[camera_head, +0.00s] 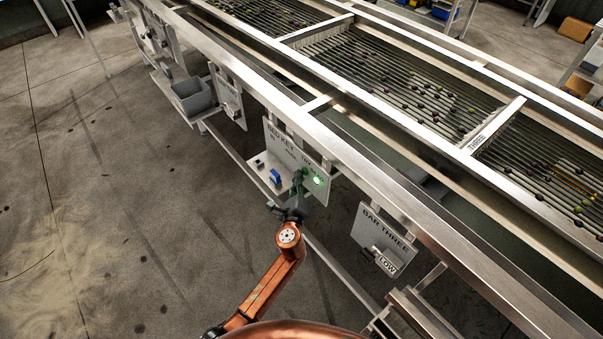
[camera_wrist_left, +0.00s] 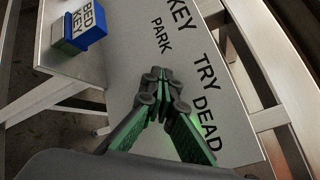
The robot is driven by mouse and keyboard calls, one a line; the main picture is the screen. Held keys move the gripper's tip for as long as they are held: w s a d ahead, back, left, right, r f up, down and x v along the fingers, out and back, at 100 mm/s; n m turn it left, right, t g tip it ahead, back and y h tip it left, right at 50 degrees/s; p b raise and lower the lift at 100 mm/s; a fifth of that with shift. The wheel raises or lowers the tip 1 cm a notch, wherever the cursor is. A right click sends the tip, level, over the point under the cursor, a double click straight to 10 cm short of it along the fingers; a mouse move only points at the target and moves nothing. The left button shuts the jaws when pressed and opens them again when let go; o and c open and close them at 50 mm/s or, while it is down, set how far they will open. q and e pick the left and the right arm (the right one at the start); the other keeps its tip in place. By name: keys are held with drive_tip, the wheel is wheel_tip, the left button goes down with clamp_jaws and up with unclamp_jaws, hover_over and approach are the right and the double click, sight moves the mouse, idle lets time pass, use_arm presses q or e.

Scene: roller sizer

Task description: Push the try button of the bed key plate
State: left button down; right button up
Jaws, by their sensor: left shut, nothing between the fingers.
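The bed key plate (camera_head: 280,142) is a grey panel on the side of the sizer frame, lettered BED KEY and TRY. In the left wrist view the plate (camera_wrist_left: 135,52) shows the words KEY, PARK, TRY and DEAD. My left gripper (camera_head: 298,174) is shut and empty, in front of the plate near the TRY lettering. In the left wrist view its fingertips (camera_wrist_left: 162,76) are together over the plate; I cannot tell whether they touch it. A green light (camera_head: 318,181) glows just right of the gripper. I cannot make out the try button; the fingers may cover it.
A blue block (camera_head: 275,176) stands left of the gripper; its label reads BED KEY in the left wrist view (camera_wrist_left: 86,24). The BAR THREE plate (camera_head: 384,240) hangs lower right. A grey bin (camera_head: 192,98) is farther left. The steel rail (camera_head: 350,160) runs above the plates. Floor at left is clear.

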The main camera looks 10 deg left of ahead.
use_arm(q)
drive_tip(key=shift+s, duration=0.1)
drive_tip(key=shift+s+a+p, duration=0.35)
drive_tip(key=shift+s+a, duration=0.2)
drive_tip(key=shift+s, duration=0.1)
drive_tip(key=shift+s+a+p, duration=0.35)
drive_tip(key=shift+s+a, duration=0.45)
drive_tip(key=shift+s, duration=0.2)
drive_tip(key=shift+s+a+p, duration=0.3)
drive_tip(key=shift+s+a, duration=0.45)
drive_tip(key=shift+s, duration=0.25)
